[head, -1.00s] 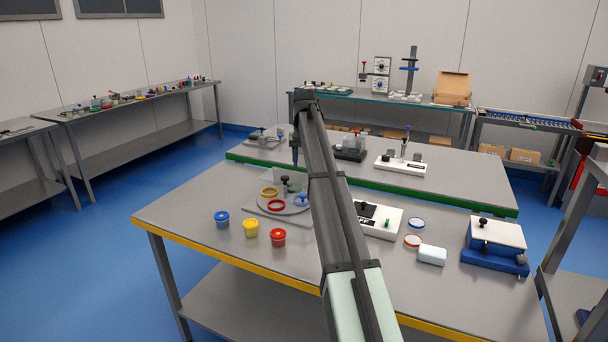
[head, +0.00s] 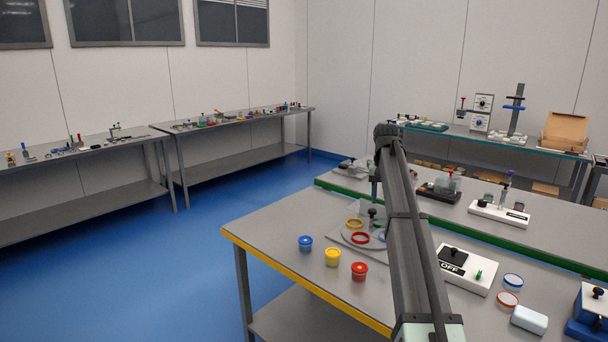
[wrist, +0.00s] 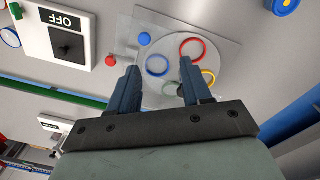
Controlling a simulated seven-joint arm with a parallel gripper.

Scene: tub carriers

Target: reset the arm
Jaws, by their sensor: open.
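My gripper (wrist: 160,78) is open in the wrist view, with two dark blue fingers apart and nothing between them. Below the fingers lies a round carrier plate with red (wrist: 192,48), yellow and blue rings on it. In the head view my arm reaches out over the table and partly hides this carrier (head: 345,240); the gripper's dark end (head: 374,185) shows only in part, left of the arm.
A white box marked OFF (head: 478,278) stands right of my arm. Two round lids (head: 508,299), a white block (head: 529,319) and a blue device (head: 590,318) lie further right. A green-edged table with fixtures is behind. The table's left end (head: 265,225) is clear.

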